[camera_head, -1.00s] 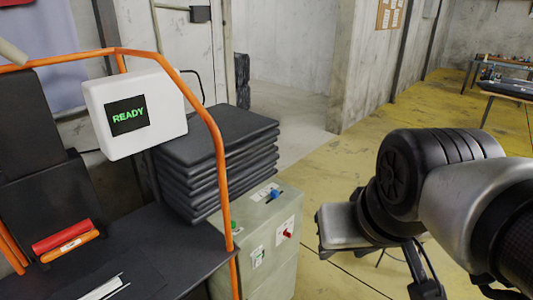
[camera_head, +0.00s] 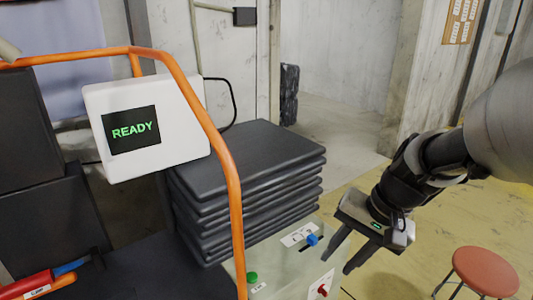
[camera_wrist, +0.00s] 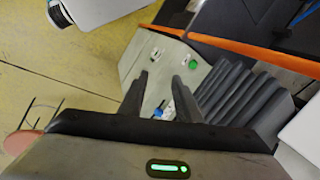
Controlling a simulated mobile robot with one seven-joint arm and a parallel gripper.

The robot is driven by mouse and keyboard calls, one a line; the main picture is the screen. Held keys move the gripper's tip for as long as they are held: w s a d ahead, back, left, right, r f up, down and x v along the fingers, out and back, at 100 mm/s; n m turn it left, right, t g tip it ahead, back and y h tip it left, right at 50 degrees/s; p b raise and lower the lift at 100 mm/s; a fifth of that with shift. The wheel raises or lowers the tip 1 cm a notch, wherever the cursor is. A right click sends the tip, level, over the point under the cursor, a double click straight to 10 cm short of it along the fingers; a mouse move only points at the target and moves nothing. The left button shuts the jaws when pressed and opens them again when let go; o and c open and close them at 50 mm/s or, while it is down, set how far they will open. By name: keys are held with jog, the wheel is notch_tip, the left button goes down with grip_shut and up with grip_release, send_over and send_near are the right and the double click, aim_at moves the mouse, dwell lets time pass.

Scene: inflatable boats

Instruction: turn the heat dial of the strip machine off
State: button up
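The grey-green machine box (camera_head: 290,272) stands at the lower middle of the head view. A blue knob (camera_head: 312,240) sits by a slot and white label on its top. A red knob (camera_head: 322,290) is on its side face, and a green button (camera_head: 252,277) is at its near left. I cannot read which control is the heat dial. My gripper (camera_head: 341,262) is open and empty, just right of the blue knob and pointing down. In the wrist view, the blue knob (camera_wrist: 158,113) shows between the fingers and the green button (camera_wrist: 193,65) lies beyond them.
An orange tube frame (camera_head: 228,170) and a white screen unit (camera_head: 150,125) reading READY stand to the left. A stack of black slabs (camera_head: 250,165) stands behind the box. A red stool (camera_head: 485,270) is at right, with open yellow floor around it.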

notch_tip(320, 180, down, 8)
jog(key=d+m+g+y+b, duration=0.1)
jog(key=m+y+b, duration=0.2)
jog(key=m, duration=0.1)
jog(key=m+t+y+b, duration=0.4)
jog(key=m+t+b, duration=0.6)
jog(key=m+t, duration=0.65)
send_near(328, 290)
jog(key=w+a+r+m+g+b, duration=0.1)
jog(key=w+a+r+m+g, duration=0.1)
jog(key=w, duration=0.5)
jog(key=shift+w+a+m+g, duration=0.35)
jog(key=shift+a+m, duration=0.1)
jog(key=shift+a, duration=0.55)
jog(key=shift+s+f, duration=0.1)
grip_shut()
